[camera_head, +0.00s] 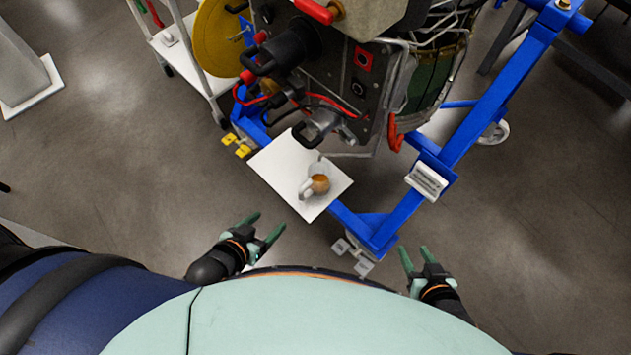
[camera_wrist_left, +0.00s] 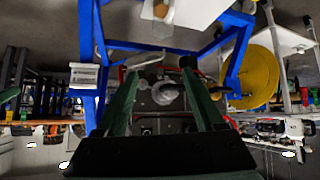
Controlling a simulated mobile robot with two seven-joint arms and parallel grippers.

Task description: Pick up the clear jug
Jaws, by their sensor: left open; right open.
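The clear jug (camera_head: 317,170) stands on a white board (camera_head: 277,163) at the foot of the turbine stand. It has brown-orange liquid in its lower part and a pale handle towards the lower left. In the left wrist view the jug (camera_wrist_left: 163,13) is at the top edge, partly cut off. My left gripper (camera_head: 269,223) is open and empty, below and left of the board, apart from the jug. Its two fingers also show in the left wrist view (camera_wrist_left: 158,78). My right gripper (camera_head: 414,249) is open and empty, below and right of the stand's corner.
The blue stand frame (camera_head: 483,100) runs along the right and below the board. The engine (camera_head: 365,75) with hoses and fittings overhangs the board's far side. A white cart (camera_head: 190,55) and a yellow disc (camera_head: 217,38) are at upper left. Open floor lies at left.

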